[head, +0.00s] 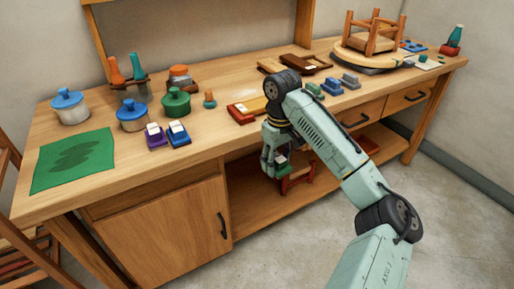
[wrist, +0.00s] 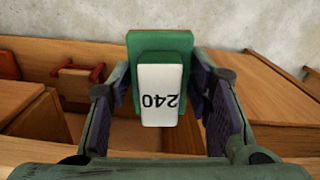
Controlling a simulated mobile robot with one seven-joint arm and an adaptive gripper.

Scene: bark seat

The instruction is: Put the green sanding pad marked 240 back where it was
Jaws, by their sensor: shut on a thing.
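The green sanding pad (wrist: 160,43) has a white face marked 240, which reads upside down in the wrist view. My gripper (wrist: 162,85) is shut on it, with one finger at each side. In the head view my gripper (head: 273,158) hangs in front of the bench's front edge, over the open lower bay. The green pad (head: 282,159) shows there only in part, behind the fingers. A purple pad (head: 155,138) and a blue pad (head: 178,135) sit side by side on the bench top, left of my gripper.
Several small blue and grey blocks (head: 331,88) stand right of my arm. A red-edged tray (head: 242,112) lies near the front edge. Lidded pots, including a green one (head: 176,104), stand at left. A green mat (head: 75,160) covers the left end. A red stand (head: 297,180) is below.

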